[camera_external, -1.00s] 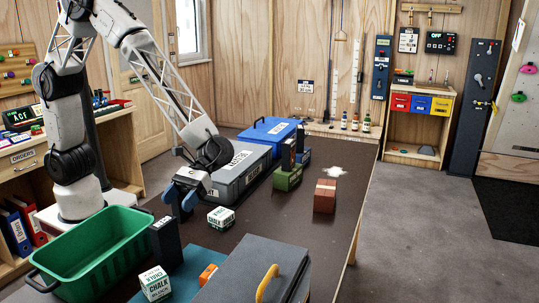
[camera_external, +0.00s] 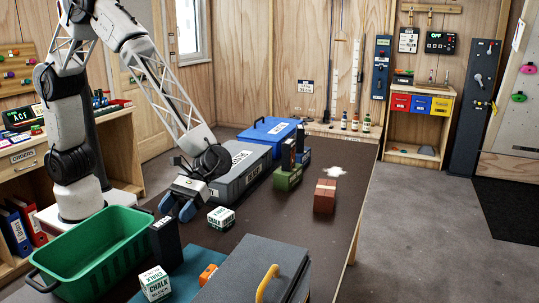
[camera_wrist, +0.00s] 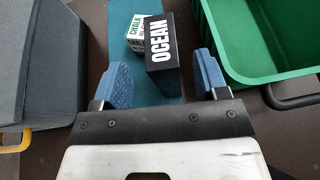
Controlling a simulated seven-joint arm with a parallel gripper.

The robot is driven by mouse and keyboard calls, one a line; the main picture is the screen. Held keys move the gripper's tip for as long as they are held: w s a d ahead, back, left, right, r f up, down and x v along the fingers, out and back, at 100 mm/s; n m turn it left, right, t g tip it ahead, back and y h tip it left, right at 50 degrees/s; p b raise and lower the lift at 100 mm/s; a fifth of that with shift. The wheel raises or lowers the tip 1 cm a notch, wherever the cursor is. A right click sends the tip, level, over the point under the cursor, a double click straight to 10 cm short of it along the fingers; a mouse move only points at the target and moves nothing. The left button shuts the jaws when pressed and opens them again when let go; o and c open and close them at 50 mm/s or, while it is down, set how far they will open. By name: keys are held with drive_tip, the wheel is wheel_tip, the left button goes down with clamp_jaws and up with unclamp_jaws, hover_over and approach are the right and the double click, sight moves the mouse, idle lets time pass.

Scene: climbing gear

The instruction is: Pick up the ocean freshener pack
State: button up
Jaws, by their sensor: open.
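The ocean freshener pack (camera_wrist: 172,52) is a black box with white "OCEAN" lettering. In the wrist view it lies between and just beyond the blue fingers of my gripper (camera_wrist: 163,82), which are open with nothing between the tips that I can see gripped. In the external view the dark pack (camera_external: 166,243) stands upright beside the green bin, on or at the edge of the teal mat. My gripper (camera_external: 178,207) is above and behind it there, pointing down. The depth gap between the fingers and the pack is hard to tell.
A green bin (camera_external: 95,232) stands close to the pack on one side. A white chalk block (camera_external: 155,283) is next to it on the teal mat (camera_external: 203,262). A grey case with a yellow handle (camera_external: 250,268) stands to the right. Another chalk block (camera_external: 221,218) is nearby.

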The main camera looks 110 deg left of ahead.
sight(167, 219)
drive_tip(key=shift+d, duration=0.1)
drive_tip(key=shift+x, duration=2.55)
drive_tip(key=shift+s+r, duration=0.1)
drive_tip(key=shift+s, duration=0.05)
clamp_jaws()
drive_tip(key=shift+r, duration=0.15)
drive_tip(key=shift+r, duration=4.85)
